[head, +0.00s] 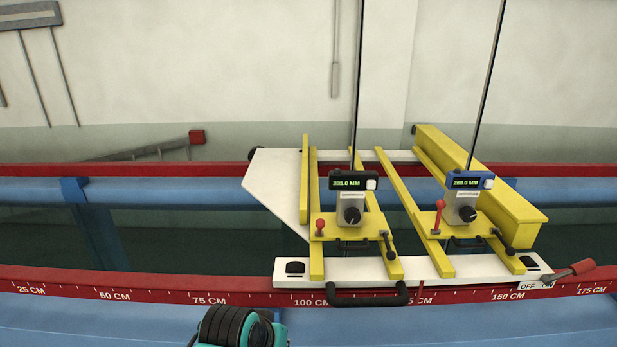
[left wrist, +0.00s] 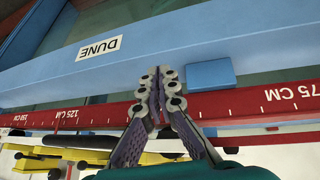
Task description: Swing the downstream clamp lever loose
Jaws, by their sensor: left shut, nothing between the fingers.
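Two yellow carriages each carry a short lever with a red tip in the head view: the left one (head: 319,227) and the right one (head: 438,212). Black-knobbed levers also show, one at the left carriage (head: 387,245) and one at the right carriage (head: 504,242). I cannot tell which is the downstream clamp lever. My left gripper (left wrist: 157,75) is shut and empty in the left wrist view, over the red scale rail, apart from the levers. In the head view only my teal and black wrist shows at the bottom edge. My right gripper is not in view.
The white base plate (head: 360,271) has a black handle (head: 368,297) along its front. A red-handled lever (head: 583,267) lies by an OFF label at the right. Two thin rods rise from the gauges. The front red rail (head: 160,288) is clear on the left.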

